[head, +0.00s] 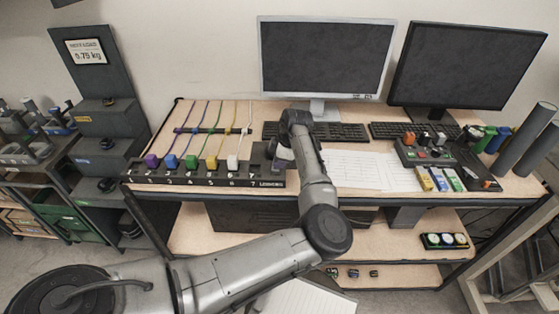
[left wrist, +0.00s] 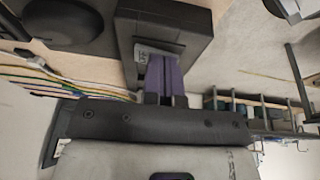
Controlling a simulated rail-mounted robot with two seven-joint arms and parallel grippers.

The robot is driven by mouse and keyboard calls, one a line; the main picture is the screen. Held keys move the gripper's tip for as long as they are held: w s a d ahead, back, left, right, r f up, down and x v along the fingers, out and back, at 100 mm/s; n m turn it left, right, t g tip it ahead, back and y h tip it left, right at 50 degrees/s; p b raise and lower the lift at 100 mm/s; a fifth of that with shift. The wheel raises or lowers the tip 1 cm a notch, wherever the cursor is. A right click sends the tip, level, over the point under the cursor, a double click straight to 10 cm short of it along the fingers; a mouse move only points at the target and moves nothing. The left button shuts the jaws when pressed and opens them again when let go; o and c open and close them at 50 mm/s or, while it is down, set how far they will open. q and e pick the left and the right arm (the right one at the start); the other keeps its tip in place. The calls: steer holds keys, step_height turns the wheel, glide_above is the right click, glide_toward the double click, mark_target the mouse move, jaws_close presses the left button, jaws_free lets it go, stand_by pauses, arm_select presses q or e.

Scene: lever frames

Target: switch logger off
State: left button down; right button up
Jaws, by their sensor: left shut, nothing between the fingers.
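A long black strip (head: 210,178) lies along the front left of the desk, with numbers and a row of purple, blue, green, yellow and white blocks. Small lettering at its right end is too small to read surely, perhaps a logger label. My left gripper (head: 282,160) is at that right end, its tip partly hidden by my arm. In the left wrist view the shut purplish fingers (left wrist: 163,75) point at a black box (left wrist: 175,35) with a grey labelled plate (left wrist: 155,50). I cannot tell whether they touch it. The switch position is unclear. My right gripper is not in view.
Two monitors (head: 327,60) and keyboards (head: 330,132) stand behind. Paper sheets (head: 365,170) and a control box (head: 425,150) lie to the right. Thin coloured cables (head: 225,115) run back from the blocks.

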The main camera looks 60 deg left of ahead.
arm_select(q)
steer(key=shift+r, duration=0.1)
steer(key=r+p, duration=0.4)
steer(key=p, duration=0.1)
steer(key=shift+w+a+r, duration=0.1)
steer(key=shift+a+r, duration=0.15)
steer(key=shift+r, duration=0.05)
steer(key=w+r, duration=0.3)
steer(key=r, duration=0.5)
steer(key=shift+w+r, duration=0.25)
steer(key=shift+r, duration=0.05)
